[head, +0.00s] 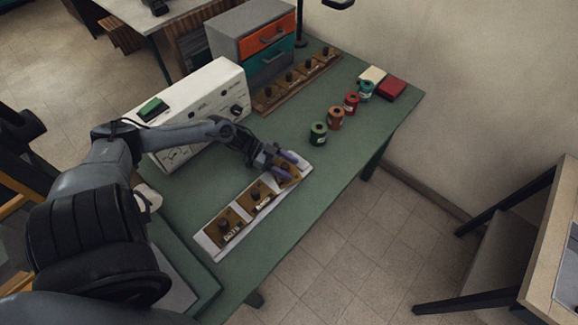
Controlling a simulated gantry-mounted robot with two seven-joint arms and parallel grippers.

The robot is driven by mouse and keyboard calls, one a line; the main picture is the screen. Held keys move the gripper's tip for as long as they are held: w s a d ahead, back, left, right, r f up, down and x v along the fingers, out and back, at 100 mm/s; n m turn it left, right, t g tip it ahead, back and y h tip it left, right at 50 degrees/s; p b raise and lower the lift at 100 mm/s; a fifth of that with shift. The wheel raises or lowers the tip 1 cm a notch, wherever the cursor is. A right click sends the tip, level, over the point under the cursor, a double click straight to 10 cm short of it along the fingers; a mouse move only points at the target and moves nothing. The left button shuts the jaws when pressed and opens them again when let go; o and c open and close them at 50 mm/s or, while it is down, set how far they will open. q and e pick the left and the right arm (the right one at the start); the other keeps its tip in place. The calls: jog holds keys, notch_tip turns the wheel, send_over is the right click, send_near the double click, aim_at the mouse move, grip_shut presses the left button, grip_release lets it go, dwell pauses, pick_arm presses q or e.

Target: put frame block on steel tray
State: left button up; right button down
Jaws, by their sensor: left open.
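A long pale steel tray (215,252) lies along the near side of the green table. Brown blocks with dark knobs and small labels sit on it in a row: one at the near end (224,228), one in the middle (256,198) and one at the far end (288,178). The labels are too small to read, so I cannot tell which is the frame block. My left gripper (282,162) is open at the far-end block, its fingers partly covering it. I cannot tell whether they touch it. My right gripper is out of view.
A wooden rack (268,108) with several similar blocks stands at the back, beside a drawer cabinet (252,40). Several spools, including a green one (318,134), stand right of the tray. A red box (391,88) is farther back.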

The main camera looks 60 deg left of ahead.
pick_arm(q)
jog(key=p+v, duration=0.5)
jog(key=v, duration=0.6)
jog(key=shift+a+r, duration=0.15)
